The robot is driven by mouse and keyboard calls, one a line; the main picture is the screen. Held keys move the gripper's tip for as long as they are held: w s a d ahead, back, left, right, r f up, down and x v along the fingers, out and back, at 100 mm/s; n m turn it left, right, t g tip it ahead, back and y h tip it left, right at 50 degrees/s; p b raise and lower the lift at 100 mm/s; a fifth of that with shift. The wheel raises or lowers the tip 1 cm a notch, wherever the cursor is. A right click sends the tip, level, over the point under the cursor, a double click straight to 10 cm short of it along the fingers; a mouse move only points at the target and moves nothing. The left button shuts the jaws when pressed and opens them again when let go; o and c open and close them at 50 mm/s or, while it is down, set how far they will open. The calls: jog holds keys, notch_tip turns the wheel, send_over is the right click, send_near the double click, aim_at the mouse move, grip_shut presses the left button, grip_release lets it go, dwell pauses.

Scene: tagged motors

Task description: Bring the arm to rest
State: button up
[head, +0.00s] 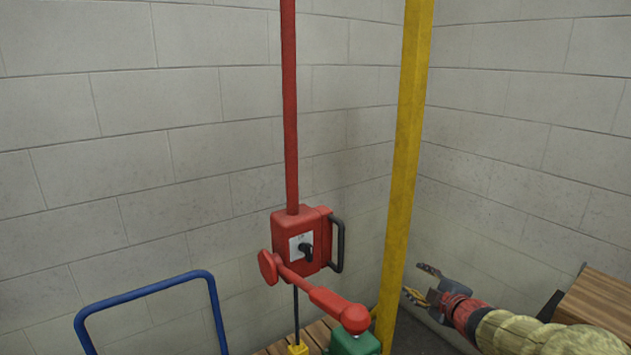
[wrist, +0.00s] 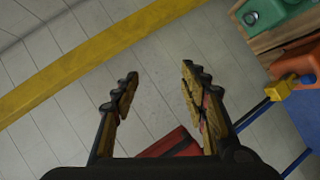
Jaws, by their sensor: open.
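My gripper (head: 424,285) is at the lower right of the head view, at the end of my arm, to the right of the yellow post (head: 407,150). Its two fingers are spread apart with nothing between them. In the wrist view my gripper (wrist: 160,98) also shows open and empty, with the block wall behind it. My arm reaches in from the lower right corner of the head view.
A red switch box (head: 289,236) with a black handle hangs on a red pole (head: 290,110). A red lever (head: 318,295) sits below it, by a green block (head: 352,344). A blue rail (head: 150,289) is at left. A wooden box (head: 597,309) is at right.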

jog(key=s+d+f+m+g+h+p, duration=0.1)
jog(key=s+d+m+g+h, duration=0.2)
jog(key=s+m, duration=0.45)
jog(key=s+d+f+m+g+h+p, duration=0.1)
jog(key=s+d+m+g+h, duration=0.25)
jog(key=s, duration=0.75)
jog(key=s+a+r+m+g+y+p, duration=0.1)
jog(key=s+a+m+g+y, duration=0.1)
jog(key=s+a, duration=0.55)
jog(key=s+a+r+m+g+y+p, duration=0.15)
jog(key=s+a, duration=0.25)
jog(key=s, duration=0.6)
jog(key=s+a+r+t+y, duration=0.1)
jog(key=s+a+r, duration=0.1)
jog(key=r, duration=0.3)
jog(key=shift+a+r+t, duration=0.15)
jog(key=shift+a+t, duration=0.25)
jog(key=shift+a, duration=0.4)
